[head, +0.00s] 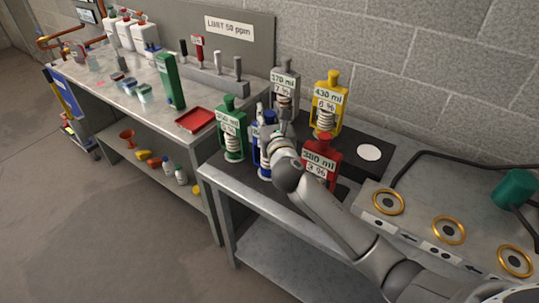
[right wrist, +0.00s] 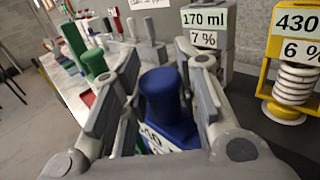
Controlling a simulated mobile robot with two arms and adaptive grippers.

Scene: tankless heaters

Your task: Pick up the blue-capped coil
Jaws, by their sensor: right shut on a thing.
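The blue-capped coil (head: 262,158) stands on the dark mat in the head view, partly hidden behind my right gripper (head: 273,128). Its round blue cap (right wrist: 162,95) is between the two grey fingers of my right gripper in the right wrist view. The fingers are shut on the coil's upper part. Its label is mostly hidden. The coil looks upright; I cannot tell whether its base touches the mat. My left gripper is not in view.
A green coil (head: 233,132) stands close on the left, a red one (head: 319,158) on the right. A grey coil (head: 285,80) and a yellow coil (head: 329,98) are behind. A panel with gold rings (head: 449,230) lies at the right.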

